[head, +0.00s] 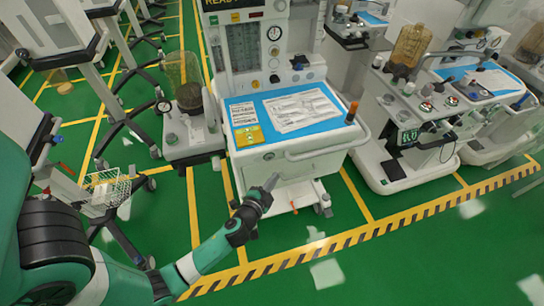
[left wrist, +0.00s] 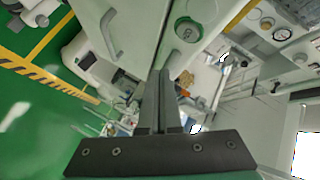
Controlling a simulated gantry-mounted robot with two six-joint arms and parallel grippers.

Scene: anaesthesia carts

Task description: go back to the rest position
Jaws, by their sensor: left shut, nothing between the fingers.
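My left gripper (head: 268,186) reaches in from the left in the head view, in front of the middle anaesthesia cart's lower drawer front. Its dark fingers are together with nothing between them. In the left wrist view the closed fingers (left wrist: 159,100) point up the picture towards the white cart body (left wrist: 135,25). Whether they touch the cart cannot be told. My right gripper is not in view.
The middle cart (head: 290,160) has a blue top with papers (head: 300,110) and a front rail. More carts (head: 410,130) stand at right. A wire basket (head: 108,190) is at left. Green floor with a yellow-black striped line (head: 370,232) is open in front.

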